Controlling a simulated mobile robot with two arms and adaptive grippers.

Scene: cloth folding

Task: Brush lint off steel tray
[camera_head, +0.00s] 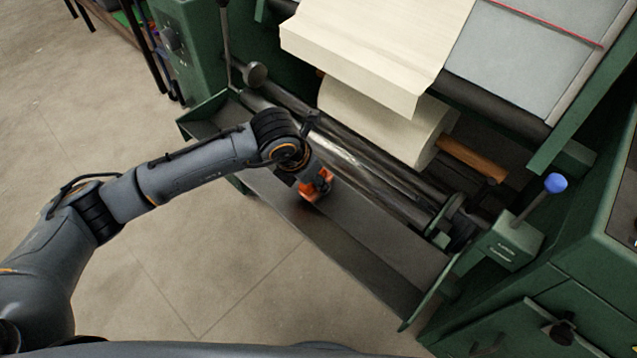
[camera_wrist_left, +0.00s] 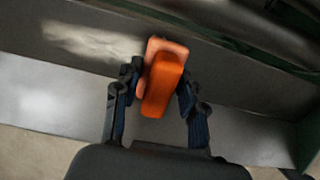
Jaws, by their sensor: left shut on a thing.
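The steel tray (camera_head: 375,245) is a long, dark grey trough along the front of the green machine. Its bare metal also shows in the left wrist view (camera_wrist_left: 60,95). My left gripper (camera_head: 311,184) is over the tray's left half, shut on an orange brush (camera_head: 322,187). In the left wrist view the brush (camera_wrist_left: 162,85) sits between both fingers, with its bristles hidden. I cannot tell whether it touches the tray. A pale, whitish patch (camera_wrist_left: 90,42) lies left of the brush; I cannot tell whether it is lint or glare. My right gripper is out of view.
Dark rollers (camera_head: 380,180) run along the tray's back side, below a cream fabric roll (camera_head: 375,115). A lever with a blue knob (camera_head: 556,183) stands at the right end. A green end plate (camera_head: 425,300) bounds the tray. The floor (camera_head: 220,270) in front is clear.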

